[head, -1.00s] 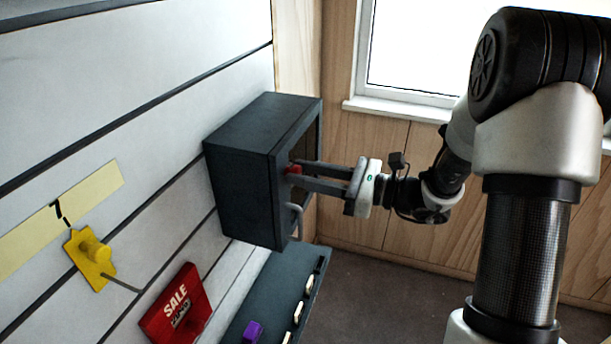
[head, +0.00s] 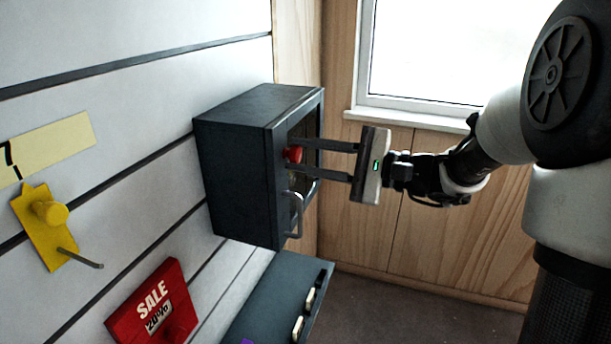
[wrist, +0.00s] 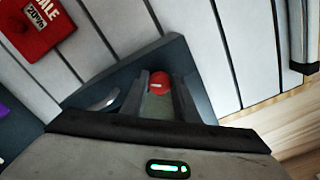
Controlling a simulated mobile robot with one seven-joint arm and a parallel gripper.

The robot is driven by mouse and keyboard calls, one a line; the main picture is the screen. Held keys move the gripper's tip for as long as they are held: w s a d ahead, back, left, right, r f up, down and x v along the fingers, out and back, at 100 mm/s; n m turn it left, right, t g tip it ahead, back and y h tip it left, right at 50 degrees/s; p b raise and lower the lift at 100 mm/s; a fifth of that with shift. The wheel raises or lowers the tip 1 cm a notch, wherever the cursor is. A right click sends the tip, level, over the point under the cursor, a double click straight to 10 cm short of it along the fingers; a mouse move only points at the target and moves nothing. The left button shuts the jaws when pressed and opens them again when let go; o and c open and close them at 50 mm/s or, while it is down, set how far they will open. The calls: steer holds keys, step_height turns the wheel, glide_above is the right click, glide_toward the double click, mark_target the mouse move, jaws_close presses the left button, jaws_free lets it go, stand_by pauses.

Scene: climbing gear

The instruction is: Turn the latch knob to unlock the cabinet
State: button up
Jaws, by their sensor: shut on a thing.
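The dark grey cabinet (head: 235,175) is fixed to the white slatted wall, and its glazed door looks shut. A red latch knob (head: 292,154) sits on the door front above a pale bar handle (head: 297,214). My gripper (head: 298,156) reaches in from the right, with one finger above the knob and one below, shut on it. In the wrist view the red knob (wrist: 158,83) shows between the two fingertips, with a white mark on it. The handle (wrist: 101,101) lies to the left there. The fingers hide the knob's sides.
Below the cabinet is a dark shelf (head: 262,306) with small pale items. A red sale sign (head: 152,303) and a yellow hook plate (head: 47,228) are on the wall at left. A window is behind my arm.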

steer(key=n+b, duration=0.2)
steer(key=b, duration=0.1)
steer(key=n+b, duration=0.3)
steer(key=b, duration=0.1)
steer(key=shift+f+b, duration=0.3)
steer(key=shift+f, duration=0.1)
steer(key=n+b, duration=0.2)
steer(key=shift+r+b, duration=0.2)
steer(key=shift+b, duration=0.2)
steer(key=shift+r, duration=0.1)
steer(key=o, duration=1)
steer(key=shift+o, duration=0.2)
steer(key=shift+s+d, duration=0.1)
steer(key=p+v, duration=0.2)
steer(key=v, duration=1.5)
